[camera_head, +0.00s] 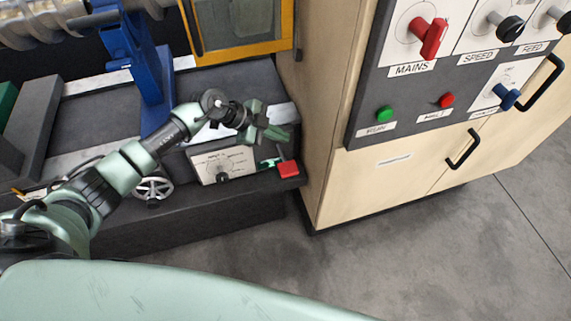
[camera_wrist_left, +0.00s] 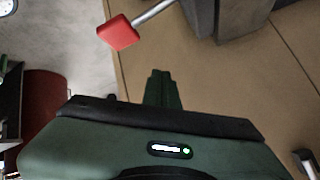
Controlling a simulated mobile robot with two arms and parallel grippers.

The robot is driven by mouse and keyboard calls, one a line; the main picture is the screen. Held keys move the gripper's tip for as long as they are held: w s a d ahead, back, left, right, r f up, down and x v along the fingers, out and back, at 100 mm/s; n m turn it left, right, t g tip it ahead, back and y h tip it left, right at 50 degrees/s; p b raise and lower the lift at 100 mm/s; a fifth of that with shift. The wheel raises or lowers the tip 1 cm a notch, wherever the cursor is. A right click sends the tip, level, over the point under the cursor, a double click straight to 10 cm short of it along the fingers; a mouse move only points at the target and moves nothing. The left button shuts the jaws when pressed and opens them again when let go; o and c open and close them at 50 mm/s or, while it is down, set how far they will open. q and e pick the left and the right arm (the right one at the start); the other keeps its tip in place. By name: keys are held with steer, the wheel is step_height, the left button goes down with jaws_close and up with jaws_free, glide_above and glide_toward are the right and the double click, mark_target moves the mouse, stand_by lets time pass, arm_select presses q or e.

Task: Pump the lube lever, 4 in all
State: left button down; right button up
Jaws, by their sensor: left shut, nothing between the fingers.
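The lube lever (camera_head: 288,168) has a red block grip and stands at the right end of the dark machine bed, beside a white dial plate. In the left wrist view its red grip (camera_wrist_left: 118,32) shows on a grey metal rod at the upper left. My left gripper (camera_head: 274,132) is just above the lever in the head view, apart from it. In the left wrist view its fingers (camera_wrist_left: 160,88) are together and empty, with the red grip beyond them and to their left. My right gripper is not in view.
The white dial plate (camera_head: 222,163) and a small handwheel (camera_head: 153,188) are on the bed's front. A wooden cabinet (camera_head: 375,185) with switches and black handles stands close on the right. A yellow-framed guard (camera_head: 240,50) is behind. Grey floor (camera_head: 260,245) is clear in front.

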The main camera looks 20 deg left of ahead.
arm_select(q)
steer(key=b, duration=0.4)
glide_above(282, 154)
steer(key=s, duration=0.3)
step_height(282, 154, down, 4)
steer(key=shift+d+f, duration=0.25)
steer(key=shift+f, duration=0.3)
steer(key=shift+d+f, duration=0.2)
steer(key=shift+f, duration=0.3)
stand_by(0.4)
steer(key=shift+f, duration=0.1)
steer(key=shift+f+p, duration=0.25)
steer(key=shift+p, duration=0.15)
steer(key=shift+f, duration=0.1)
